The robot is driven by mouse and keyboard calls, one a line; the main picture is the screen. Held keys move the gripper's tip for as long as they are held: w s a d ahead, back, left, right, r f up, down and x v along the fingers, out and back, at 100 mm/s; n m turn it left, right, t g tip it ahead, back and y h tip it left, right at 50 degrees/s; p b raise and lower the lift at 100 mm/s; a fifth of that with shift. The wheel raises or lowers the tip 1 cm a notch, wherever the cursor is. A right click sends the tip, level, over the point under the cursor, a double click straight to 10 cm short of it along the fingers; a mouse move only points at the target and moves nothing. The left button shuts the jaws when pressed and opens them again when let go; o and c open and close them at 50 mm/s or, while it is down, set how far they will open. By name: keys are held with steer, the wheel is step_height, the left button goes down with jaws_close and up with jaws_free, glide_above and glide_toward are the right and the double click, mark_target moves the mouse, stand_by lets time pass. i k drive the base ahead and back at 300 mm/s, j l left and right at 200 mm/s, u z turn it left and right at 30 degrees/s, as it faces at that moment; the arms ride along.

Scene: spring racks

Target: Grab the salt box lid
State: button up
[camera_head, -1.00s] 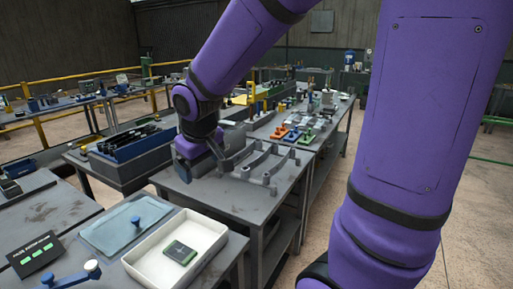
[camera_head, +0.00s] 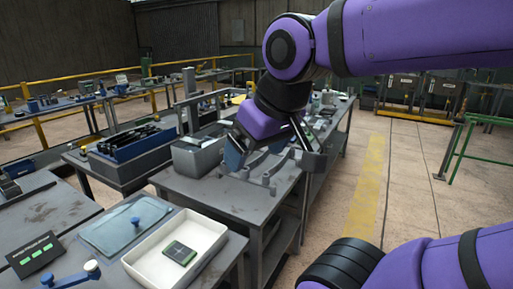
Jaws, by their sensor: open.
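The lid is a flat, pale blue-grey, see-through panel (camera_head: 108,232) with a blue knob (camera_head: 135,222) on top. It lies on the near left table, beside an open white box (camera_head: 207,228). The box holds a small dark device with a green face (camera_head: 179,253). My gripper (camera_head: 272,160) is open, over the middle table near the grey rack fixture. It is well behind and to the right of the lid, and apart from it. I see nothing held between its fingers.
A grey bin (camera_head: 190,163) stands on the middle table left of my gripper, near the rack fixture (camera_head: 262,180). A blue crate (camera_head: 133,150) is further left. A dark sign (camera_head: 36,252) and blue-knobbed handle (camera_head: 70,274) are near the lid.

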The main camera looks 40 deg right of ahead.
mark_target(111, 233)
steer(key=i+l+u, duration=0.4)
steer(key=l, duration=0.2)
steer(key=i+l+u, duration=0.2)
steer(key=l, duration=0.15)
